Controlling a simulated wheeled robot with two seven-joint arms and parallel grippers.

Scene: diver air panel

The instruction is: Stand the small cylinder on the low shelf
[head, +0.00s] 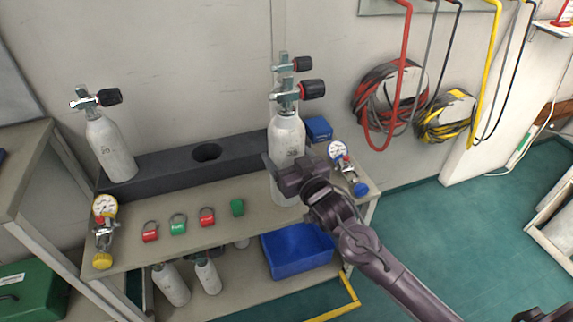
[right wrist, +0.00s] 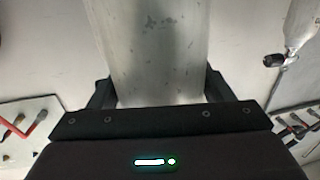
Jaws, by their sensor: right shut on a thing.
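A white cylinder (head: 287,132) with a valve and black knob is upright at the right part of the bench. My right gripper (head: 284,172) is shut on its body from the front right. Its body fills the space between my fingers in the right wrist view (right wrist: 150,55). I cannot tell whether its base touches the bench. The low shelf (head: 235,284) lies under the bench top; small pale cylinders (head: 171,285) (head: 208,276) stand at its left, their tops partly under the bench edge.
A dark rack (head: 165,166) with an empty hole (head: 207,152) holds a cylinder (head: 110,147) at left. Another valve (head: 297,64) shows behind the held cylinder. Gauges (head: 104,207) (head: 338,151) and red and green tags (head: 207,216) lie on the bench. A blue bin (head: 298,250) occupies the low shelf's right.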

